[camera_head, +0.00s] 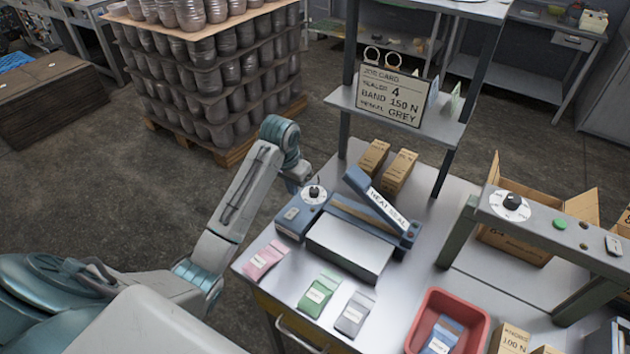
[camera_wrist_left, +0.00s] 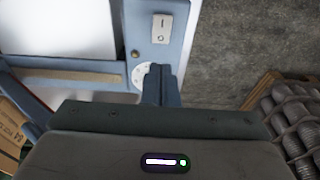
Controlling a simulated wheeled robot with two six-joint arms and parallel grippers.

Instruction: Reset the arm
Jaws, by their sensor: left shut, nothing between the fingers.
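My left arm reaches in from the left in the head view, and its gripper (camera_head: 306,182) is at the blue heat sealer (camera_head: 348,248), beside the sealer's dial (camera_head: 315,193). In the left wrist view the gripper (camera_wrist_left: 160,72) has its fingers together with nothing between them. The fingertips partly cover the white dial (camera_wrist_left: 141,74); I cannot tell whether they touch it. A rocker switch (camera_wrist_left: 162,28) shows on the sealer body beyond them. My right gripper is not in view.
Pink (camera_head: 265,261), green (camera_head: 318,295) and grey (camera_head: 354,314) pouches lie along the table's front. A red bin (camera_head: 414,338) holds a blue pouch.

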